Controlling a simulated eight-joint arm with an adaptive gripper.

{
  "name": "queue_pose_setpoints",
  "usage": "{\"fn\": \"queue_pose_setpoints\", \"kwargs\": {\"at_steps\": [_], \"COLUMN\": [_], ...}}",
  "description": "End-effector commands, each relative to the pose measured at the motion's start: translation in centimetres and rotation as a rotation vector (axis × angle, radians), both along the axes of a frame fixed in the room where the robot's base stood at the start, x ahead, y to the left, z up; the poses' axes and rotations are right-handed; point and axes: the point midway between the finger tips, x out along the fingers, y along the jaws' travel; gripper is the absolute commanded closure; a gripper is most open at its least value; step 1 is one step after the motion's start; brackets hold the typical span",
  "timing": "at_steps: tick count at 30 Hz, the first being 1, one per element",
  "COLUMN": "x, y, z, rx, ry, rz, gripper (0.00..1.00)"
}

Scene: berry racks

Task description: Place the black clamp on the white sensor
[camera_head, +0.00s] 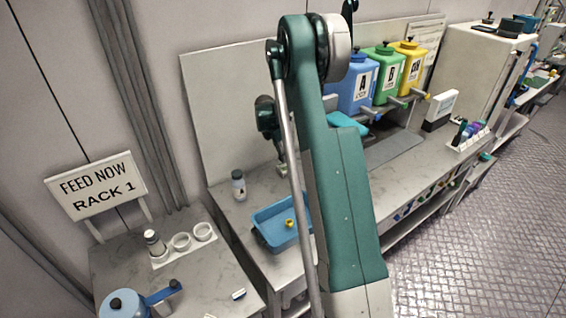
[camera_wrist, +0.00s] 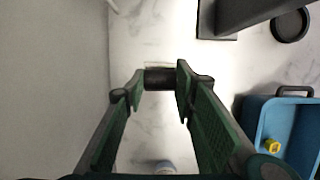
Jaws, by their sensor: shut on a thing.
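My gripper (camera_wrist: 160,82) is shut on a short black piece, which I take to be the black clamp (camera_wrist: 160,78). The piece lies crosswise between the fingertips. A thin pale strip shows just past its far edge; I cannot tell whether it is part of the piece. In the head view my gripper (camera_head: 281,168) is partly hidden behind my arm, over the back of the bench. I cannot identify the white sensor with certainty. A small white and dark item (camera_head: 238,294) lies on the front left table, too small to make out.
A blue tray (camera_head: 262,238) with a yellow piece is beside my gripper; it also shows in the wrist view (camera_wrist: 248,125). A white bottle (camera_head: 238,187) stands near the wall panel. Coloured dispensers (camera_head: 385,75) stand behind. A black disc (camera_wrist: 290,25) lies on the bench.

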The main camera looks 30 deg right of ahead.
Motion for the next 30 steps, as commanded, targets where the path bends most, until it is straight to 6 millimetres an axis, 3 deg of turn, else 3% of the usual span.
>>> {"fn": "queue_pose_setpoints", "kwargs": {"at_steps": [4, 17, 30], "x": [0.0, 0.0, 0.0], "y": [0.0, 0.0, 0.0], "z": [-1.0, -1.5, -4.8], "rx": [0.0, 0.0, 0.0], "ry": [0.0, 0.0, 0.0], "rz": [0.0, 0.0, 0.0], "gripper": [0.78, 0.78, 0.78]}}
